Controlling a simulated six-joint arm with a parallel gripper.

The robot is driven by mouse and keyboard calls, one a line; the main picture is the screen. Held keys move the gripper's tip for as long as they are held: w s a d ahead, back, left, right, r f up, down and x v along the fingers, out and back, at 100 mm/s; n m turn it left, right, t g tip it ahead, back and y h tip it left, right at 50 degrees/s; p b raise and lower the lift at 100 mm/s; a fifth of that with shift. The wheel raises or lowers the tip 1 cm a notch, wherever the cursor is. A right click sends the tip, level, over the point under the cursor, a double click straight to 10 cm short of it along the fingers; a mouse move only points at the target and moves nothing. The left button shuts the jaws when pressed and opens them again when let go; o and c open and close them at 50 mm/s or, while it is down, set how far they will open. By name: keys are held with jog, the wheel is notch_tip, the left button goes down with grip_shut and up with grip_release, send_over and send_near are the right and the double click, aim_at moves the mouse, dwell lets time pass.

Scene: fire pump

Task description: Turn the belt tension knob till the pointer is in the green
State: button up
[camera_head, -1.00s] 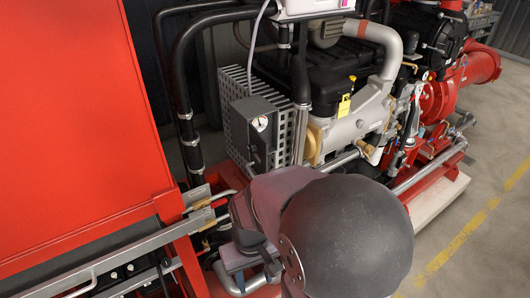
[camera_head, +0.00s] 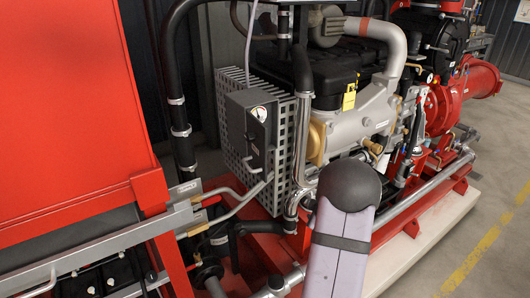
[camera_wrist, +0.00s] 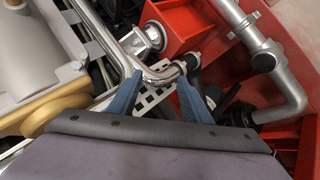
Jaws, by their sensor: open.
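A dark grey control box (camera_head: 236,115) stands on the guard's near side in the head view. A small white round gauge (camera_head: 258,113) sits at its top; its pointer and any green band are too small to read. Small dark fittings show lower on the box's face, but I cannot tell which is the tension knob. In the wrist view, my gripper (camera_wrist: 159,82) has its two blue fingers spread apart, near a shiny bent pipe (camera_wrist: 158,75). Nothing is clearly held. Neither gauge nor knob can be made out there. The gripper's fingers do not show in the head view.
A perforated grey guard (camera_head: 232,150) stands behind the box, beside the engine (camera_head: 362,125). A chrome vertical pipe (camera_head: 302,130) rises just right of the box. A red cabinet (camera_head: 70,110) fills the left. Red frame rails and pipes lie below.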

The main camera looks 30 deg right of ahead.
jog(key=w+a+r+n+t+y, duration=0.2)
jog(key=w+a+r+n+t, duration=0.2)
jog(key=r+n, duration=0.5)
jog(key=w+a+r+n+t+y, duration=0.3)
jog(key=w+r+n+t, duration=0.3)
jog(key=r+n, duration=0.3)
jog(key=shift+w+a+r, duration=0.45)
jog(key=shift+a, duration=0.45)
jog(key=shift+w, duration=0.1)
jog(key=w+p, duration=0.2)
jog(key=w, duration=0.5)
jog(key=shift+p, duration=0.35)
jog(key=c, duration=1)
